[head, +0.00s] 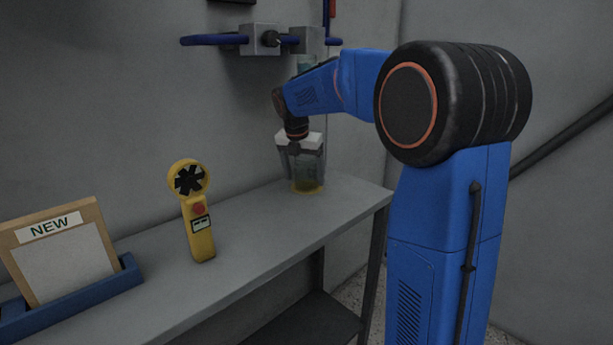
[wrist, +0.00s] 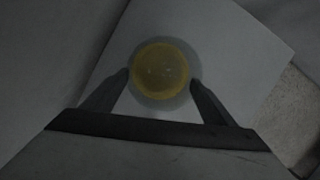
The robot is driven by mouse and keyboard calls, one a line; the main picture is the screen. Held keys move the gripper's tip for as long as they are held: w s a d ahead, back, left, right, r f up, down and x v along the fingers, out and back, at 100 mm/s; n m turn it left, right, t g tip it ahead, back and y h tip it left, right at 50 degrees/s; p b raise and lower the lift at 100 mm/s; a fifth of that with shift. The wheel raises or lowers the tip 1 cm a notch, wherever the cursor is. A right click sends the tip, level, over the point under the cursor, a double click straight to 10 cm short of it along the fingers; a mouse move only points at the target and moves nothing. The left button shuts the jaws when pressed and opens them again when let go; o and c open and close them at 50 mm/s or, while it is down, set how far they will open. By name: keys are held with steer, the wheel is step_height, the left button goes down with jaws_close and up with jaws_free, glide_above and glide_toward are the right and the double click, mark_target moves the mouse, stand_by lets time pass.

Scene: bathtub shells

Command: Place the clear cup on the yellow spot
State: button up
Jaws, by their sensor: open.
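The clear cup (head: 307,170) stands upright at the far right end of the grey bench in the head view. The yellow spot (head: 308,188) shows at its base. In the wrist view the yellow spot (wrist: 161,70) shows through the cup, with the cup's pale ring (wrist: 161,103) around it. My gripper (head: 306,155) points down over the cup, one finger on each side. In the wrist view my gripper (wrist: 161,78) is open, its two dark fingertips beside the cup's ring. Whether the fingertips touch the cup, I cannot tell.
A yellow handheld fan-like meter (head: 197,215) stands on the grey bench (head: 255,232). A framed board marked NEW (head: 62,250) sits in a blue holder (head: 75,295) at the left. Blue pipes with a grey valve block (head: 262,40) run along the wall above my gripper.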

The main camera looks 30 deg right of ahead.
steer(key=s+a, duration=0.4)
steer(key=a, duration=0.1)
steer(key=s+a, duration=0.2)
steer(key=a, duration=0.1)
steer(key=shift+s, duration=0.4)
